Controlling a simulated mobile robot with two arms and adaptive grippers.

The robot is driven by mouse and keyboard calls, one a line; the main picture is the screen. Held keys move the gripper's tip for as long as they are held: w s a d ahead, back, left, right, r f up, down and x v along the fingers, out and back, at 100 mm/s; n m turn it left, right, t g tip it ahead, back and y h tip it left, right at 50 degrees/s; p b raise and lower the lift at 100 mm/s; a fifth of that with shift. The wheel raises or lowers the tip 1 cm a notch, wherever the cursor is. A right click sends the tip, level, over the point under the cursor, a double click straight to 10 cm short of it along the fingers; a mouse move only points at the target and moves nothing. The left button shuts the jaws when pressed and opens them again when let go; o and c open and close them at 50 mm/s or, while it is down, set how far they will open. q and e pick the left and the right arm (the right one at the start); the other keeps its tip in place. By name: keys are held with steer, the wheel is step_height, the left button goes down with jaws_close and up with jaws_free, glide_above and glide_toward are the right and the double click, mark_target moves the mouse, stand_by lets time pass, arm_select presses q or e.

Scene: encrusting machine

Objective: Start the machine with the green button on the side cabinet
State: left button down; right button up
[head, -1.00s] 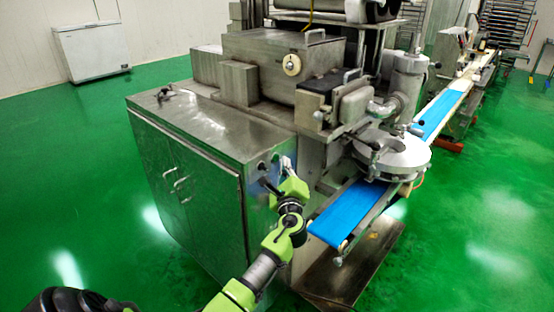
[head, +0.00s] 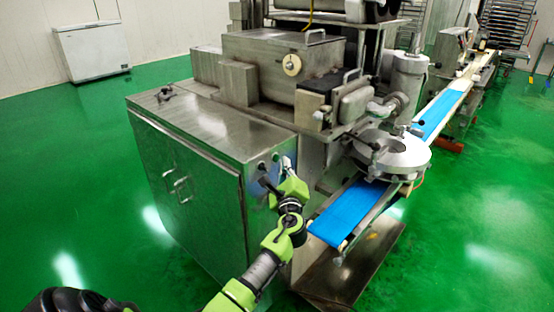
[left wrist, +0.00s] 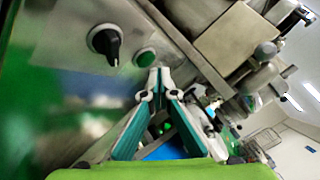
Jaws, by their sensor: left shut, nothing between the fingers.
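The green button (left wrist: 145,57) is on the metal panel of the side cabinet (head: 205,125), beside a black rotary knob (left wrist: 104,43). My left gripper (left wrist: 156,72) is shut and empty, with its fingertips right at the lower edge of the green button in the left wrist view. I cannot tell whether they touch it. My right gripper is not in view.
A blue conveyor belt (head: 345,213) runs just right of my left arm, below a round metal plate (head: 398,152). The machine body (head: 275,65) rises behind the cabinet. The green floor (head: 80,190) on the left is open. A white chest freezer (head: 92,50) stands far back.

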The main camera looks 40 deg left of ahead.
arm_select(q)
steer(key=shift+a, duration=0.15)
steer(key=shift+a, duration=0.3)
